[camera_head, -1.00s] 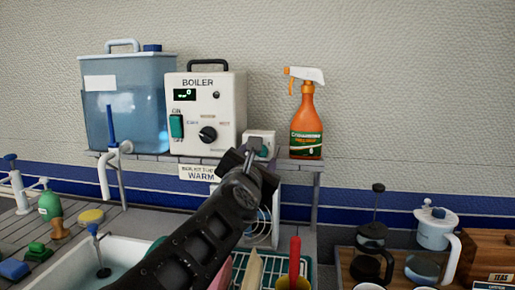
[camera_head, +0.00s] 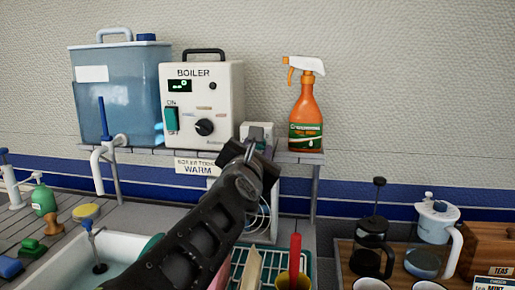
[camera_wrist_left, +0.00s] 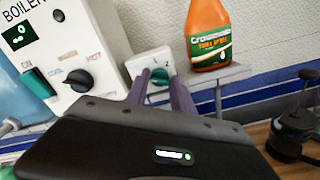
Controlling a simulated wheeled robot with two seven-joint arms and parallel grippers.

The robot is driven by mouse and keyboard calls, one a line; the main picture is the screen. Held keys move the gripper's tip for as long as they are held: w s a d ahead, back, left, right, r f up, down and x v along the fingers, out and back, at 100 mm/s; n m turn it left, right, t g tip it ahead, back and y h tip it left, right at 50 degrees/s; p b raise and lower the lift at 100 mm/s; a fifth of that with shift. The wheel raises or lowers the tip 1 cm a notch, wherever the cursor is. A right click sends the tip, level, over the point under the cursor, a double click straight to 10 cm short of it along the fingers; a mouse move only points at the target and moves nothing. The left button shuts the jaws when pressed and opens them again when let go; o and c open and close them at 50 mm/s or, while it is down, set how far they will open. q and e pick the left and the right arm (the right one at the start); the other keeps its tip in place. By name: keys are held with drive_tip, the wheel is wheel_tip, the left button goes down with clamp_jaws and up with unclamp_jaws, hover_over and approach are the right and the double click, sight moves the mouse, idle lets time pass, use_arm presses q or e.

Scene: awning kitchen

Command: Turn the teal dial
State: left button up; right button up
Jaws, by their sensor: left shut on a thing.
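The teal dial (camera_wrist_left: 159,76) sits on the front of a small white box (camera_wrist_left: 147,60), to the right of the boiler. In the left wrist view the two fingers of my left gripper (camera_wrist_left: 160,92) are on either side of the dial and shut on it. In the head view my left gripper (camera_head: 252,152) reaches up from below and covers most of the dial. The white box (camera_head: 257,130) shows just above the fingers. My right gripper is out of view.
The boiler (camera_head: 224,85), with a black knob and a teal switch, stands close at left. An orange spray bottle (camera_head: 305,112) stands close at right on the same shelf (camera_head: 300,157). Below are a sink (camera_head: 70,262) and a dish rack (camera_head: 296,268).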

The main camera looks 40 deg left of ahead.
use_arm(q)
clamp_jaws()
drive_tip(key=shift+m, duration=0.3)
drive_tip(key=m+p, duration=0.4)
drive_tip(key=m, duration=0.7)
drive_tip(key=shift+d, duration=0.1)
drive_tip(key=m+p, duration=0.2)
drive_tip(key=m, duration=0.4)
drive_tip(key=shift+f+m, duration=0.15)
drive_tip(key=shift+m, duration=0.15)
drive_tip(key=m, duration=0.5)
drive_tip(key=shift+f+m+p, duration=0.1)
drive_tip(key=shift+m+p, duration=0.25)
drive_tip(key=shift+m, duration=0.05)
drive_tip(key=o, duration=0.9)
unclamp_jaws()
